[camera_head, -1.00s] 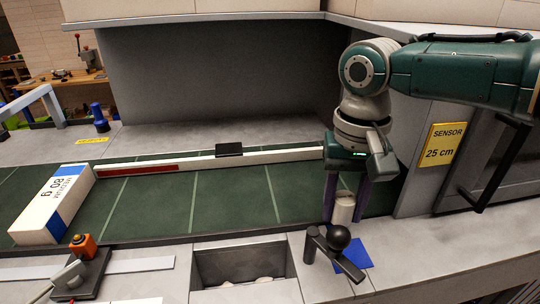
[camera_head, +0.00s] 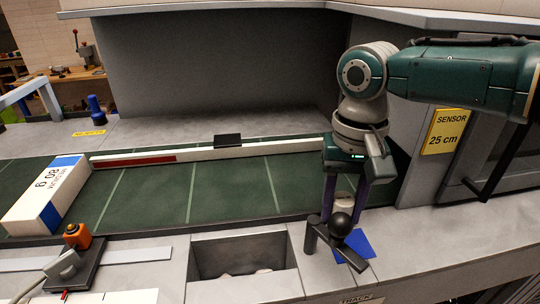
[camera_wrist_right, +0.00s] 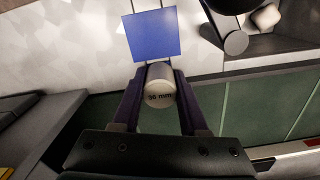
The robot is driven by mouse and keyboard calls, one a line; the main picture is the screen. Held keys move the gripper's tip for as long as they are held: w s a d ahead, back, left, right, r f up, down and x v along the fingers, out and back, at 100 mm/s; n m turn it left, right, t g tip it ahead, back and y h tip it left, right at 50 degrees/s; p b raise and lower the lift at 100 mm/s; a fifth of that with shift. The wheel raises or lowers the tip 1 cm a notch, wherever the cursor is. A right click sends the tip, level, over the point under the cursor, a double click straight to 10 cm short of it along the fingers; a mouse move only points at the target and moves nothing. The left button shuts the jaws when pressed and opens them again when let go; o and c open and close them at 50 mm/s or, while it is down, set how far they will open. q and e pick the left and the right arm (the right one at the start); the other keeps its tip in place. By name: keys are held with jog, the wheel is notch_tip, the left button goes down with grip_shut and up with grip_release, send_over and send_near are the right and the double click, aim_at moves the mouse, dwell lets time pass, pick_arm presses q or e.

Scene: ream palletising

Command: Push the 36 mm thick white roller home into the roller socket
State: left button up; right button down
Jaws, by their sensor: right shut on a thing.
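The white roller (camera_wrist_right: 160,92), marked 36 mm on its end, is between the two purple fingers of my right gripper (camera_wrist_right: 160,84). In the head view, the roller (camera_head: 344,202) shows just behind a black ball knob, with its lower part hidden. My right gripper (camera_head: 345,198) points down at the near edge of the green belt, shut on the roller. I cannot make out the roller socket, nor whether the roller sits in it. My left gripper is not in view.
The black lever with the ball knob (camera_head: 340,223) stands right in front of the roller. A blue square (camera_head: 355,247) lies beside it. A recessed bin (camera_head: 193,274) is to the left. A ream (camera_head: 45,195) lies on the green belt (camera_head: 230,190); a white rail (camera_head: 270,148) crosses behind.

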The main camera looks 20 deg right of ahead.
jog(key=shift+c, duration=1.8)
grip_release()
jog(key=shift+r, duration=0.3)
notch_tip(320, 180, up, 9)
jog(key=shift+d+f, duration=0.1)
jog(key=shift+f, duration=0.1)
jog(key=shift+d+r, duration=0.1)
jog(key=shift+r, duration=0.3)
jog(key=shift+s, duration=0.15)
